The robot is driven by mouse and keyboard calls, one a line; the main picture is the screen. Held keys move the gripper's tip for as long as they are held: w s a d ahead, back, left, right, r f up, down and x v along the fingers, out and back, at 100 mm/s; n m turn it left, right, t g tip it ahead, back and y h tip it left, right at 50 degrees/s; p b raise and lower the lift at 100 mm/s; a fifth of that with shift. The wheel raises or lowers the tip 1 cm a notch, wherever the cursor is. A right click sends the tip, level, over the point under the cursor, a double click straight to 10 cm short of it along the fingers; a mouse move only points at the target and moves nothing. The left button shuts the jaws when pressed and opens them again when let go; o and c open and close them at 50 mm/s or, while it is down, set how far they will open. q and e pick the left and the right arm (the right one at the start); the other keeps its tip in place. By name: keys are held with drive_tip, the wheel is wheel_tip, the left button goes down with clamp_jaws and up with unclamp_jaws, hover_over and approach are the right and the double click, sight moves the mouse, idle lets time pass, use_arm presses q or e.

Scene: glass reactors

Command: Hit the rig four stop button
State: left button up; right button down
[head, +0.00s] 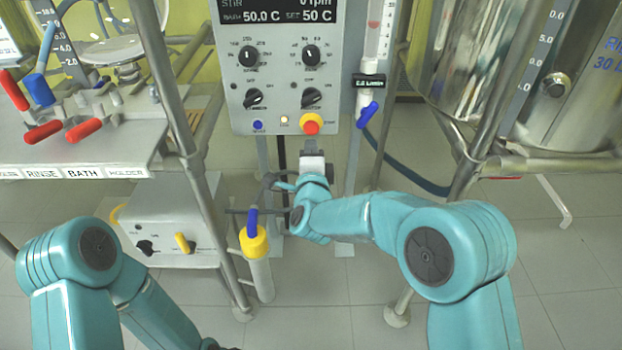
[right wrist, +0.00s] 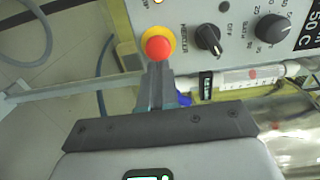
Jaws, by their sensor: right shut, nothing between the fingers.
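The red stop button (head: 311,123) on its yellow ring sits at the lower edge of a grey control panel (head: 281,88). It also shows in the right wrist view (right wrist: 158,48), straight ahead of the fingers. My right gripper (head: 309,142) is shut and empty, just below the button in the head view. In the right wrist view its fingertips (right wrist: 159,68) overlap the lower edge of the yellow ring; I cannot tell whether they touch it. My left arm shows at the lower left, but its gripper is out of view. No rig number is readable near the button.
The panel has several black knobs (head: 254,98) and a lit display (head: 277,13). A glass tube with a blue tap (head: 367,114) hangs right of the button. A yellow-collared cylinder (head: 254,243) stands below left. Metal frame posts flank the panel.

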drive_tip(key=s+p, duration=0.1)
drive_tip(key=s, duration=0.7)
drive_tip(key=shift+s, duration=0.15)
idle(0.6)
